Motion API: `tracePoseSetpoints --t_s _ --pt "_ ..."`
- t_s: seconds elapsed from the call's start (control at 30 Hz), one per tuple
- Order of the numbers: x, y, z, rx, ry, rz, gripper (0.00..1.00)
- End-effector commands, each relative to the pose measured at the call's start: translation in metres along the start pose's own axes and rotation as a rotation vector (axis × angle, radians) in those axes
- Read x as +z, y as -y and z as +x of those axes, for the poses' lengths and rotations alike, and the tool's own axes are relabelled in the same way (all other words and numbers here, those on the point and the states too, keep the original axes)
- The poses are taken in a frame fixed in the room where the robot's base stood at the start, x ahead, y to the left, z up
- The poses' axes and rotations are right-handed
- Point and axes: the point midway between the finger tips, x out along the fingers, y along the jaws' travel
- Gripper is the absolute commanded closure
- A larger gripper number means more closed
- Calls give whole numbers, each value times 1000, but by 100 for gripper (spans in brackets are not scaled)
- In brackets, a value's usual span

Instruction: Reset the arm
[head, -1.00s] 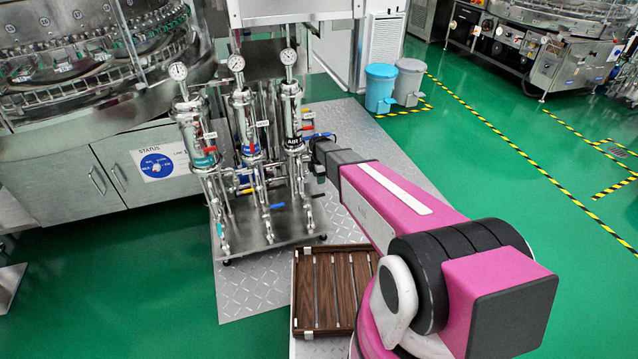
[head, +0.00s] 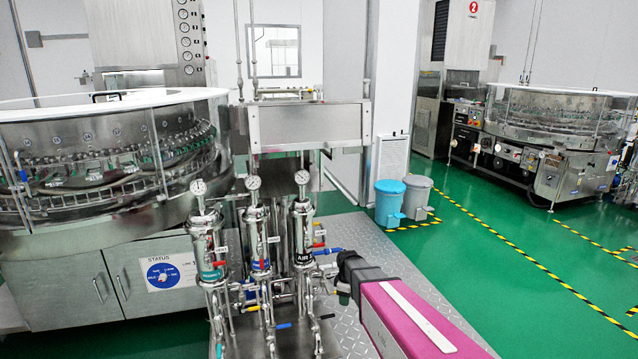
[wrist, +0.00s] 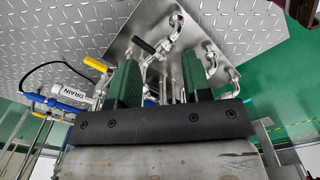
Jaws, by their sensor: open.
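My gripper (wrist: 160,78) is open in the wrist view, its two green fingers apart with nothing clamped between them. Beyond the fingertips are a black-handled lever (wrist: 145,46) and metal pipe fittings over a steel plate. In the head view my pink arm (head: 405,322) reaches in from the lower right. Its dark end (head: 358,270) is beside the right-hand filter housing (head: 302,240); the fingers cannot be made out clearly there. Whether the gripper touches any pipework cannot be told.
The filter stand has several pipes, gauges and coloured valve handles close to my gripper. A DRAIN tag (wrist: 76,95) and a yellow handle (wrist: 95,63) are left of the fingers. The rotary washer (head: 110,170) stands left.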

Motion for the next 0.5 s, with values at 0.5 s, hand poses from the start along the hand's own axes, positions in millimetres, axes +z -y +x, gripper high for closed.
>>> tracePoseSetpoints --t_s 0.5 --pt "131 128 -104 2 -3 1063 55"
